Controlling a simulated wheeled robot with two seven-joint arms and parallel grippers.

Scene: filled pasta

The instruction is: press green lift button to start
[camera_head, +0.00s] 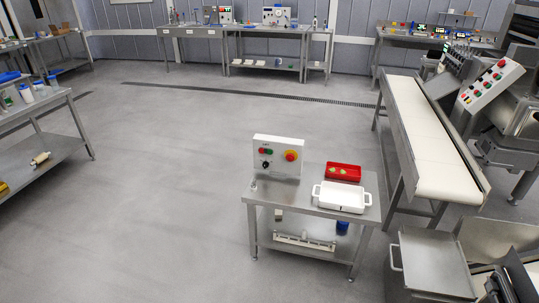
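A white control box (278,172) stands upright at the back left of a small steel table. On its face, at the left, is a small green button (270,152) beside a small red one (262,151). Below them is a black knob (265,164). A large red stop button on a yellow ring (291,156) is at the right. The lettering above the buttons is too small to read. I cannot make out either of my grippers in this view, and nothing visible touches the box.
The steel table (290,200) also holds a red tray (343,172) and a white dish (341,197). A conveyor (432,140) and a slanted panel with coloured buttons (488,86) stand at the right. Unclear dark parts show at bottom right. The floor (150,190) left of the table is clear.

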